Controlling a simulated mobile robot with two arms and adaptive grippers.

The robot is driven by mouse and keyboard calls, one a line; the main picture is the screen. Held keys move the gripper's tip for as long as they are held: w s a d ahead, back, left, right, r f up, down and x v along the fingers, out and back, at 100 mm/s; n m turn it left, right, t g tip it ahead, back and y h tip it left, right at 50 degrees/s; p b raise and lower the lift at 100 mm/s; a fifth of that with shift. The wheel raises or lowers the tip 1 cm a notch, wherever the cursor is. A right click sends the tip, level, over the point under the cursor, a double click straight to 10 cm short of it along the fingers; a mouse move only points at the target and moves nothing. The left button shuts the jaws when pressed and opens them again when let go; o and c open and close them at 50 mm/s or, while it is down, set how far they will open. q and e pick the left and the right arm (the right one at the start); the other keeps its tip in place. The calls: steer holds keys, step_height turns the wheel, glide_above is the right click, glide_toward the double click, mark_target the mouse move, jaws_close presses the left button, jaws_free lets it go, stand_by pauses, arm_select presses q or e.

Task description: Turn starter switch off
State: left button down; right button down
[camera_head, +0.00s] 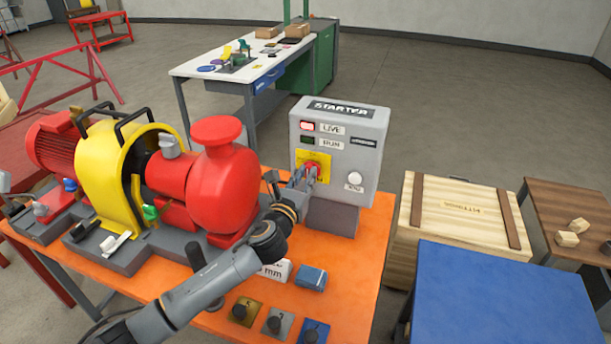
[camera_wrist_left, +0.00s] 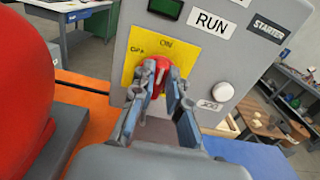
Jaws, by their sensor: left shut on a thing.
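The grey starter box (camera_head: 345,140) stands upright on the orange table, with a red-lit LIVE lamp (camera_head: 307,126), a dark green RUN lamp (camera_head: 307,141) and a white JOG button (camera_head: 355,179). Its starter switch is a red handle (camera_wrist_left: 160,68) on a yellow plate (camera_wrist_left: 144,52) marked ON at the top and, less legibly, OFF at the left. The red handle looks roughly upright, towards ON. My left gripper (camera_head: 308,178) is shut on the red handle, which also shows between its fingers in the left wrist view (camera_wrist_left: 166,88). My right gripper is not in view.
The red pump (camera_head: 222,180) with its yellow guard (camera_head: 100,165) stands left of the box, close to my left arm. A blue block (camera_head: 311,278) and small tagged plates lie in front. A wooden crate (camera_head: 455,205) and a blue surface (camera_head: 500,295) are at right.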

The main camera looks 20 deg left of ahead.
arm_select(q)
steer(key=n, duration=0.3)
steer(key=shift+a+f+n, duration=0.1)
steer(key=shift+a+n, duration=0.1)
steer(key=shift+n, duration=0.2)
steer(key=shift+a+f+n+b, duration=0.15)
steer(key=shift+f+n, duration=0.05)
steer(key=shift+n, duration=2.1)
steer(key=shift+a+f+n+b, duration=0.15)
steer(key=shift+f+n, duration=0.05)
steer(key=shift+n, duration=2.1)
steer(key=shift+a+f+n+b, duration=0.15)
steer(key=shift+f+n, duration=0.05)
steer(key=shift+n, duration=2.1)
steer(key=c, duration=1.3)
jaws_free()
